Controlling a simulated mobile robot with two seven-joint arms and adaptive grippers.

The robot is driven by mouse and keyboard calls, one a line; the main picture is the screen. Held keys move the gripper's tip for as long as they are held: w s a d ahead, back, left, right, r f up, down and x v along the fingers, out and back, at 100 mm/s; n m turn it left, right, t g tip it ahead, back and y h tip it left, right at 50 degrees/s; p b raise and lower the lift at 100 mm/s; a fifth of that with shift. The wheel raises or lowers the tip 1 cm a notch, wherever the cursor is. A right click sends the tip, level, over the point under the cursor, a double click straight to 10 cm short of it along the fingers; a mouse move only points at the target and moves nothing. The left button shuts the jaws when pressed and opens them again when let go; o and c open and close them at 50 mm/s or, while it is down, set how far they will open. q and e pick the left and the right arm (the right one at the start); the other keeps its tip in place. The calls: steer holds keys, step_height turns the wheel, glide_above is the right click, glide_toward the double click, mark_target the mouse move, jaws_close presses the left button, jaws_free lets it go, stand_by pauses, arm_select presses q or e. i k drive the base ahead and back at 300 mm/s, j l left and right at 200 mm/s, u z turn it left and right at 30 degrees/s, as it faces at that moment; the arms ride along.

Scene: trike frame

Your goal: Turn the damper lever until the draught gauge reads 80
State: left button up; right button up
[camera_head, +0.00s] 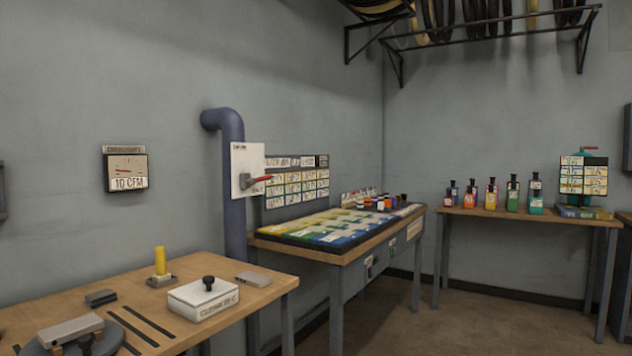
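The draught gauge (126,168) hangs on the left wall. Its display reads "10 CFM", and a red needle shows on its dial. The damper lever (258,180) has a red handle and sits on a white plate (241,160) in front of a blue-grey pipe (233,215). The handle points to the right, close to level. Neither of my grippers shows in this view.
A wooden bench (240,290) at the front left holds a white box with a black knob (203,298), a yellow cylinder (160,261) and grey blocks. A second table (345,256) with a coloured board stands right of the pipe. Bottles (491,194) stand on the far table. Floor (470,315) shows at right.

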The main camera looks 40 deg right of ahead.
mark_target(251, 180)
steer(key=z, duration=1.1)
